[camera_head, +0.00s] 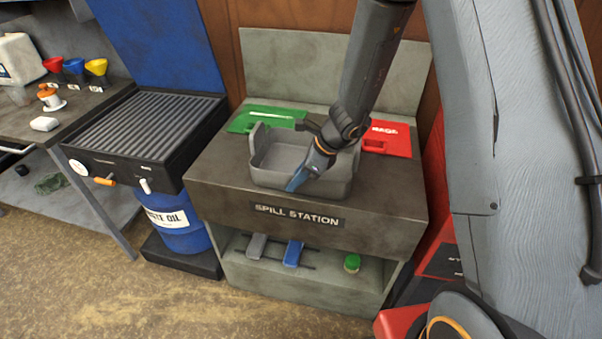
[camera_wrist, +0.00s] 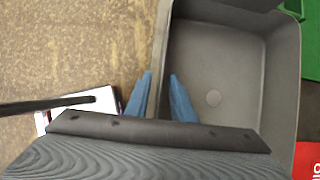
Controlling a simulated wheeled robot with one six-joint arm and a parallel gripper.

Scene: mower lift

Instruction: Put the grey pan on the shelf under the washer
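The grey pan (camera_head: 277,156), an open rectangular tray, sits level on top of the spill station. In the wrist view the pan (camera_wrist: 225,75) shows its empty inside and a round mark on its floor. My gripper (camera_head: 310,172) points down at the pan's front wall. In the wrist view its two blue fingertips (camera_wrist: 160,85) straddle that wall, one outside and one inside. A gap shows between the fingers; firm contact is not visible. Left of the station stands a black slatted basin with a raised blue lid, likely the washer (camera_head: 145,118), above a blue drum and a low black platform (camera_head: 185,258).
The spill station (camera_head: 225,185) has a lower shelf holding a grey item, a blue item (camera_head: 293,253) and a green-capped item (camera_head: 352,263). Green (camera_head: 262,118) and red (camera_head: 388,140) flat cases lie behind the pan. A workbench (camera_head: 25,130) stands far left. The floor in front is clear.

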